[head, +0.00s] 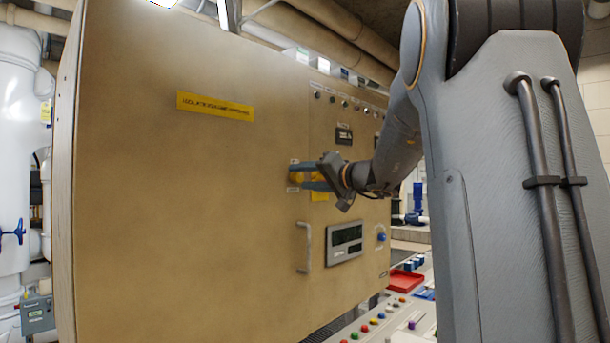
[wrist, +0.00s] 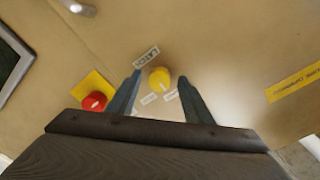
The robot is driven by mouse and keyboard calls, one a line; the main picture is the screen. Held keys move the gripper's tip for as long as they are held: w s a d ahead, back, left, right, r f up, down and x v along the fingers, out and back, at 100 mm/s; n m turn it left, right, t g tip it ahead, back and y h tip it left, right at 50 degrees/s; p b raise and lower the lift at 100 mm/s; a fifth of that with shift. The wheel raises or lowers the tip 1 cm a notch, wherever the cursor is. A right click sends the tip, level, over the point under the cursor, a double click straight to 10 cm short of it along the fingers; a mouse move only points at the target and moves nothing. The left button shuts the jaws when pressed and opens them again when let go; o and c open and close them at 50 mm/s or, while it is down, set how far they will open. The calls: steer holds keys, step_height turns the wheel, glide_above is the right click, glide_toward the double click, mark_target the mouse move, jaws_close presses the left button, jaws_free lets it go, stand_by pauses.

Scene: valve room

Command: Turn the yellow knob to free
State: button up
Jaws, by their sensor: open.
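The yellow knob (wrist: 159,78) is small and round on the tan panel, in the middle of the wrist view. A white label (wrist: 146,57) reading "LATCH" is beside it, with two smaller white tags on its near side, too small to read. My gripper (wrist: 160,80) is open, with one blue-grey finger on either side of the knob and a gap to each. In the head view my gripper (head: 306,177) reaches the panel at the yellow knob (head: 295,177). I cannot tell which way the knob points, or how deep the fingers are around it.
A red knob on a yellow plate (wrist: 94,100) sits close left of my left finger in the wrist view. A handle (head: 304,248) and a display (head: 345,243) are lower on the panel. A yellow sign (head: 215,106) is at upper left, with bare panel around it.

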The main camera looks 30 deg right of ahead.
steer(key=c, duration=1.1)
steer(key=shift+o, duration=0.2)
steer(key=shift+b, duration=0.4)
steer(key=m+b, duration=0.3)
steer(key=shift+f, duration=0.15)
steer(key=m+b, duration=0.2)
steer(key=m, duration=0.4)
steer(key=m+b, duration=0.1)
steer(key=m, duration=0.1)
steer(key=shift+r+m+g, duration=0.2)
steer(key=shift+m+g, duration=0.1)
steer(key=shift+m, duration=0.1)
steer(key=m+p, duration=0.1)
steer(key=m, duration=0.4)
steer(key=shift+m, duration=0.3)
